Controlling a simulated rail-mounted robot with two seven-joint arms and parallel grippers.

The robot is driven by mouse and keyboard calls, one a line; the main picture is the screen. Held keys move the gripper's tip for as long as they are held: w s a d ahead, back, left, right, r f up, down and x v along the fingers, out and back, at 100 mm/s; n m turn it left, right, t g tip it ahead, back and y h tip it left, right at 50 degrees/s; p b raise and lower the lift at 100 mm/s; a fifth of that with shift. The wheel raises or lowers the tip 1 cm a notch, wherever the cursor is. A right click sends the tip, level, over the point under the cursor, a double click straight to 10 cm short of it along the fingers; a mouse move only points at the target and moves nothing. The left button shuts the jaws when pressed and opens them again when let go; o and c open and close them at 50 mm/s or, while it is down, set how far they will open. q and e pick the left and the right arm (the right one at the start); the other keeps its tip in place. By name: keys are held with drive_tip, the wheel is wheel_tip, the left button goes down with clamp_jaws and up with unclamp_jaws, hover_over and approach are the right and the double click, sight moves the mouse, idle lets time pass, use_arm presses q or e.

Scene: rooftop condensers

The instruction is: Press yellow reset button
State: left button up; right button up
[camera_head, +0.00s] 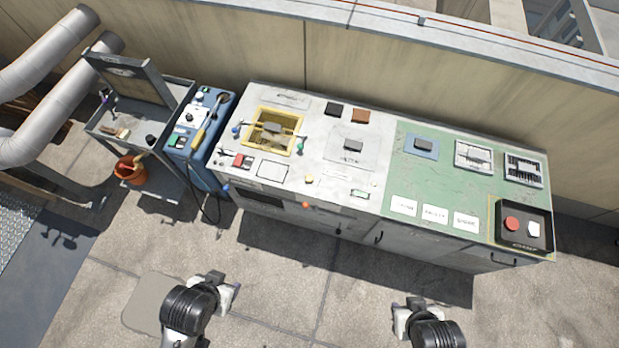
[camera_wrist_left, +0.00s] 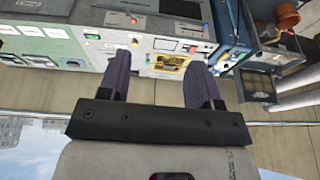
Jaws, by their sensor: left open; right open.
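A small pale-yellow button (camera_head: 309,179) sits on the light-grey half of the long bench's top, near its front edge; I cannot read any label on it. My left gripper (camera_head: 226,284) is open and empty, in front of the bench and well short of it. In the left wrist view, its two purple fingers (camera_wrist_left: 158,82) stand apart with nothing between them, and the bench lies beyond. My right gripper (camera_head: 416,304) is open and empty over the floor in front of the bench's green half, apart from everything.
The bench top holds a yellow-framed recess (camera_head: 257,140), a grey plate (camera_head: 346,158), white label cards (camera_head: 435,214) and a black box (camera_head: 508,239) with red and white buttons. A blue unit (camera_head: 211,160) and a cart (camera_head: 104,128) stand left. The floor before the bench is clear.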

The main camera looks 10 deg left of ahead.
use_arm(q)
clamp_jaws()
idle(0.3)
idle(1.2)
